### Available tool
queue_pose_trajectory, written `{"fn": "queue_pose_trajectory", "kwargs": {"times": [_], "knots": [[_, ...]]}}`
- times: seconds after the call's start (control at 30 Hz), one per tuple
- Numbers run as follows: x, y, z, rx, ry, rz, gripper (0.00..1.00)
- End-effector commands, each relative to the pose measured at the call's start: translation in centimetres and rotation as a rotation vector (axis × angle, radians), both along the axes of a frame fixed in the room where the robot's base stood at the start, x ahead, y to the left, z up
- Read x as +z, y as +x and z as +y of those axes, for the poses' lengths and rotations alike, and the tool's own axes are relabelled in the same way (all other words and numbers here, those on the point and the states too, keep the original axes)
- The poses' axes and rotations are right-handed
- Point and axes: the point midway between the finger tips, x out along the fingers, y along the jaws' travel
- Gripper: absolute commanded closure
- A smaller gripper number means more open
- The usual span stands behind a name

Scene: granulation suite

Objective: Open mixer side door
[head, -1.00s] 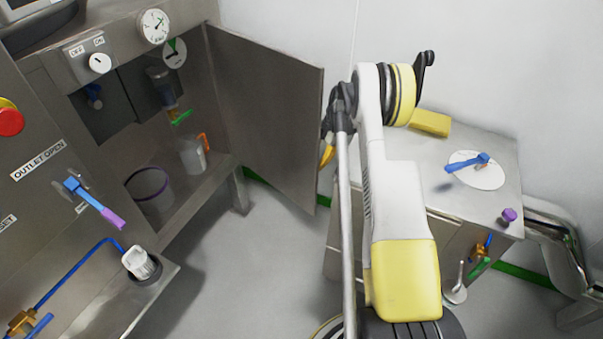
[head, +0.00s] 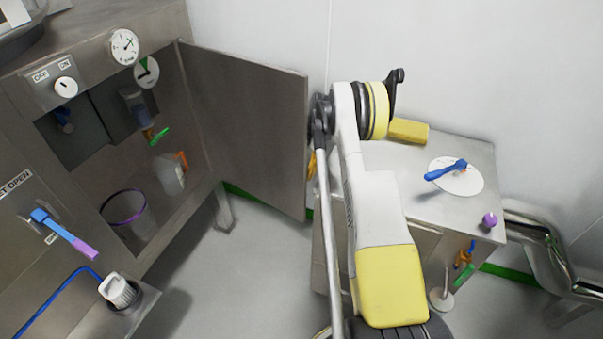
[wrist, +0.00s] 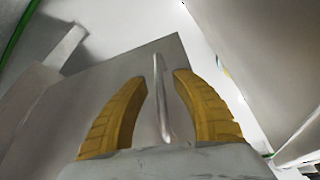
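The mixer side door (head: 250,130) stands swung wide open from the steel cabinet, a flat grey panel hinged at the cabinet's right edge. My gripper shows in the wrist view (wrist: 160,110) with its two yellow fingers apart. A thin upright metal bar (wrist: 160,100), which looks like a handle, stands between the fingers with gaps on both sides. A grey panel, apparently the door (wrist: 70,110), lies behind the fingers. In the head view my arm hides most of the gripper; only a bit of yellow (head: 312,165) shows at the door's free edge.
Inside the open cabinet are a clear container with a purple rim (head: 125,212) and a jug with an orange handle (head: 170,173). A steel side table (head: 390,165) stands right of my arm, with a yellow block (head: 408,131) and a blue-handled tool on a white disc (head: 468,182).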

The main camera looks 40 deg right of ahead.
Motion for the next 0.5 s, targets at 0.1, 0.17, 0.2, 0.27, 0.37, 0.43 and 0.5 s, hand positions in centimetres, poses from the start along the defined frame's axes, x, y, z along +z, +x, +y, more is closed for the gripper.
{"fn": "queue_pose_trajectory", "kwargs": {"times": [0.1,0.17,0.2,0.27,0.37,0.43,0.5], "knots": [[0.0,0.0,0.0,0.000,0.000,0.000,0.67],[0.2,0.0,0.0,0.000,0.000,0.000,0.67],[0.4,0.0,-0.1,0.000,0.000,0.000,0.67],[1.0,0.0,-0.4,-0.001,0.000,0.000,0.67],[2.6,0.1,-1.1,-0.001,0.001,0.001,0.67],[4.1,0.2,-1.7,-0.001,0.001,0.001,0.67],[5.6,0.2,-2.3,0.000,0.001,0.000,0.67]]}}
